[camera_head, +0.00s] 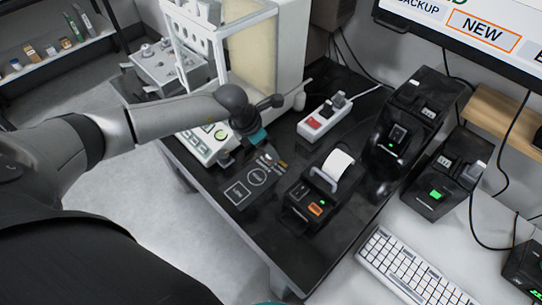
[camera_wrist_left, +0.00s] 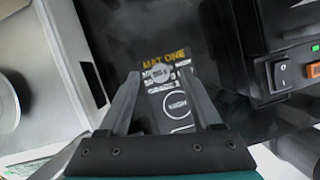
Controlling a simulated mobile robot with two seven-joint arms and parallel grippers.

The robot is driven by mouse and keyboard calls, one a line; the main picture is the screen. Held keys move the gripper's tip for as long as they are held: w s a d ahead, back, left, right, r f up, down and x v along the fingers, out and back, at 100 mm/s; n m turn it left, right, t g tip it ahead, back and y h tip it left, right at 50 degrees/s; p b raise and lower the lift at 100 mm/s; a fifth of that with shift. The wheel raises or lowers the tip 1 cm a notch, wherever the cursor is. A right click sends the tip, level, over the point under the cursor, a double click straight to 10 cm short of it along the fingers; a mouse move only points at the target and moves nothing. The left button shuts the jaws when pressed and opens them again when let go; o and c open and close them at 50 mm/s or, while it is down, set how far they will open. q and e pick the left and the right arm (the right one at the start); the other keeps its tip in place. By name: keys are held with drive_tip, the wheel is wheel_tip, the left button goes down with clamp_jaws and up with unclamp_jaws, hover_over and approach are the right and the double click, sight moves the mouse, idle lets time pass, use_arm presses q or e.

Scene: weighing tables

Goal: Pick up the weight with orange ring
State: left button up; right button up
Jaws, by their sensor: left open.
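My right gripper is not in view.
A glass-walled balance (camera_head: 285,50) stands close behind my left gripper. A label printer (camera_head: 318,196), a red-switched power strip (camera_head: 322,118) and black devices (camera_head: 405,125) stand to the right. Several metal pieces sit on a grey block (camera_head: 160,65) at the left.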

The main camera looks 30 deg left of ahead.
use_arm(q)
drive_tip(key=shift+w+d+f, duration=0.1)
drive_tip(key=shift+w+f, duration=0.15)
drive_tip(key=shift+f, duration=0.35)
drive_tip(key=shift+c, duration=0.2)
clamp_jaws()
